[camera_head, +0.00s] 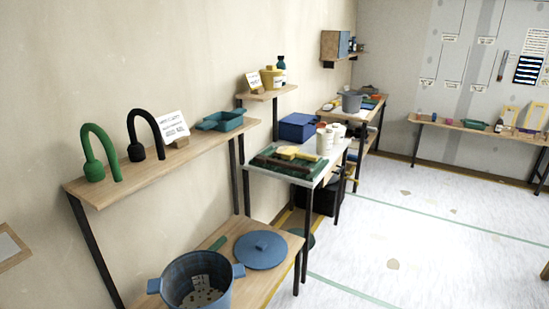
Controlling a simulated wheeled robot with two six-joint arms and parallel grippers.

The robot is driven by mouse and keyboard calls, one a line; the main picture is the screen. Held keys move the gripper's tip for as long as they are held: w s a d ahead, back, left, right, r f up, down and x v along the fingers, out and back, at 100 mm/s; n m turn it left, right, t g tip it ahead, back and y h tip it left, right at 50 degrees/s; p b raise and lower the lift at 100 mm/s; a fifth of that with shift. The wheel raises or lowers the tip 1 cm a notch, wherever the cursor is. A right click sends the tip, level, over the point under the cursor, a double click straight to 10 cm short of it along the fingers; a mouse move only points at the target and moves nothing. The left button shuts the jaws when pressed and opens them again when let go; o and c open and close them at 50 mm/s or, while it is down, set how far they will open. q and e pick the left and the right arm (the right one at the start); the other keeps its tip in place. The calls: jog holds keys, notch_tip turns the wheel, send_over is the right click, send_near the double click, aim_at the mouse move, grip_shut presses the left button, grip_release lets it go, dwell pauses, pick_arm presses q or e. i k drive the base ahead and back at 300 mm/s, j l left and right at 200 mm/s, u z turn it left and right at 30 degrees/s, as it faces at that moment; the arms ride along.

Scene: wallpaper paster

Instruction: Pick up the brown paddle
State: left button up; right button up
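I cannot pick out a brown paddle for certain. A long dark brown thing (283,166) lies on a green mat or tray (319,168) on the light-topped middle table. It is too small to tell whether it is a paddle. A yellow block-like thing (288,150) lies beside it on the green. Neither of my grippers is in view.
A wooden shelf (215,151) on the left holds green and black hooked tools and a teal tray (222,121). Below are a blue pot (200,266) and blue lid (260,250). White containers and a blue box (297,127) stand near the mat. Floor (420,240) on the right is open.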

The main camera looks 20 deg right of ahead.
aim_at(263, 159)
jog(key=i+l+u, duration=0.1)
jog(key=i+l, duration=0.2)
jog(key=i+l+u, duration=0.1)
jog(key=i+l, duration=0.2)
jog(key=l, duration=0.15)
jog(key=i+l, duration=0.25)
jog(key=l, duration=0.2)
jog(key=i+l+u, duration=0.15)
jog(key=i+l, duration=0.15)
jog(key=i+l+u, duration=0.1)
jog(key=i+l, duration=0.15)
jog(key=l, duration=0.3)
